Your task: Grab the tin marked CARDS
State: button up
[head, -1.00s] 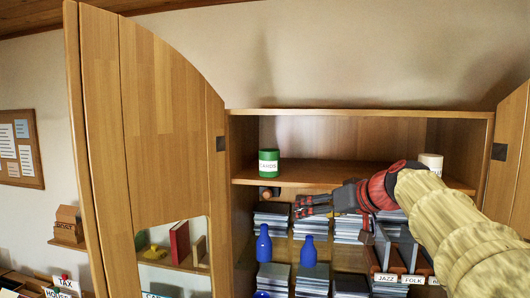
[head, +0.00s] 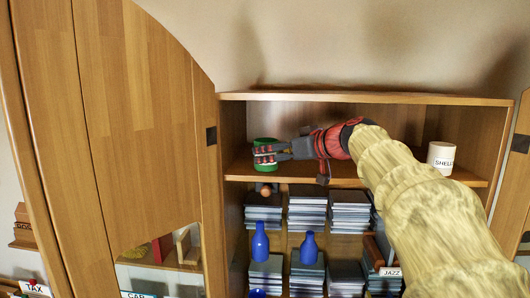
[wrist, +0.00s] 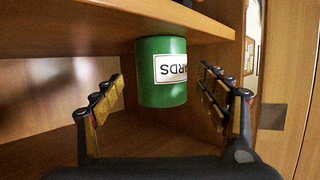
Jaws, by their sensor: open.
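The green tin (head: 265,142) stands at the left end of the cabinet's top shelf, partly hidden behind my fingers in the head view. In the wrist view the tin (wrist: 162,88) appears upside down, with a white label of which "ARDS" can be read. My gripper (head: 268,156) is open in front of the tin. In the wrist view the fingers of my gripper (wrist: 163,97) stand apart on either side of the tin, with a gap showing on both sides.
A white tin (head: 441,156) with a label starting "SHEL" stands at the shelf's right end. The shelf (head: 350,173) is otherwise bare. Below are stacks of papers (head: 307,210) and blue bottles (head: 260,240). An open cabinet door (head: 120,130) stands at the left.

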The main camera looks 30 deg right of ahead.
jog(key=shift+p+x, duration=0.7)
jog(key=shift+x, duration=1.25)
jog(key=shift+s+a+r, duration=0.1)
jog(key=shift+r, duration=0.05)
jog(key=shift+c, duration=0.3)
jog(key=shift+c, duration=0.7)
jog(key=shift+c, duration=1.1)
jog(key=c, duration=0.9)
jog(key=shift+c, duration=0.2)
